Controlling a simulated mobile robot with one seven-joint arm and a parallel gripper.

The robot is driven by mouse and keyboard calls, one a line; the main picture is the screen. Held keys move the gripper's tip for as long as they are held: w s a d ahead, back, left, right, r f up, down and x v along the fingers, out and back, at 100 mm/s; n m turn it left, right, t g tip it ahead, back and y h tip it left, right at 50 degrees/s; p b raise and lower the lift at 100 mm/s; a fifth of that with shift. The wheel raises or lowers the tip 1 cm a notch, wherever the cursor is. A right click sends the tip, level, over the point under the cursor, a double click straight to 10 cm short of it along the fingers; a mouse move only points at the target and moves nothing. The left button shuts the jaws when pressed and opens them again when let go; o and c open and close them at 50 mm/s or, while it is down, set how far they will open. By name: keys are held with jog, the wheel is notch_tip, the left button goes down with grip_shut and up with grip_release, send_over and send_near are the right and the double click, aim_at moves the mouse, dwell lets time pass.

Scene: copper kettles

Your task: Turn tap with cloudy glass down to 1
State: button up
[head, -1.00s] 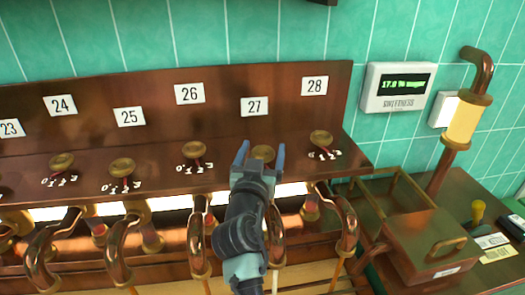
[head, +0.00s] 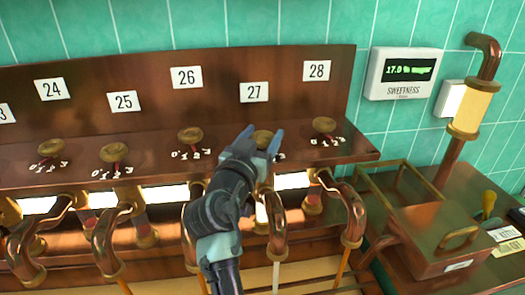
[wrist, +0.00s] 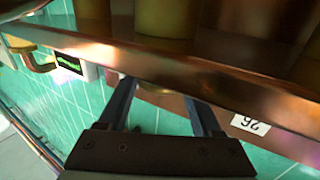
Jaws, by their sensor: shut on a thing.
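A row of brass tap knobs sits on the copper ledge, each with a small printed number scale. My gripper (head: 261,141) is at the brass knob (head: 263,136) below label 27 (head: 254,92), its two blue-grey fingers on either side and shut on it. The pointer and scale of this knob are mostly hidden by the gripper. A pale, whitish stream (head: 276,276) shows below the curved copper pipe (head: 275,225) there; neighbouring streams look amber. No glasses are in view. In the wrist view my fingers (wrist: 160,103) are close to the copper edge, and the knob cannot be made out.
Neighbouring knobs stand below label 26 (head: 190,135) and label 28 (head: 324,125), close on both sides. A sweetness display (head: 403,74) hangs on the green tiled wall. A copper box (head: 432,233) and an upright pipe (head: 470,110) are at the right.

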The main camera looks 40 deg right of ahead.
aim_at(262, 136)
jog(key=shift+w+f+m+g+h+b, duration=0.1)
jog(key=shift+m+g+h+b, duration=0.4)
jog(key=shift+b, duration=0.6)
jog(key=shift+s+f+m+g+h+b, duration=0.15)
jog(key=shift+m+g+b, duration=0.35)
jog(key=shift+g+b, duration=0.55)
jog(key=shift+w+m+g+h+b, duration=0.15)
jog(key=shift+m+g+h+b, duration=0.3)
jog(key=shift+b, duration=0.75)
jog(key=shift+r+m+g+b, duration=0.1)
jog(key=shift+m+g+b, duration=0.25)
jog(key=shift+g+b, duration=0.2)
jog(key=shift+r+m+g, duration=0.1)
jog(key=shift+m+g, duration=0.2)
jog(key=shift+g, duration=0.15)
jog(key=o, duration=1.4)
jog(key=shift+c, duration=0.2)
jog(key=shift+r, duration=0.1)
notch_tip(262, 136, up, 10)
jog(key=shift+f, duration=0.1)
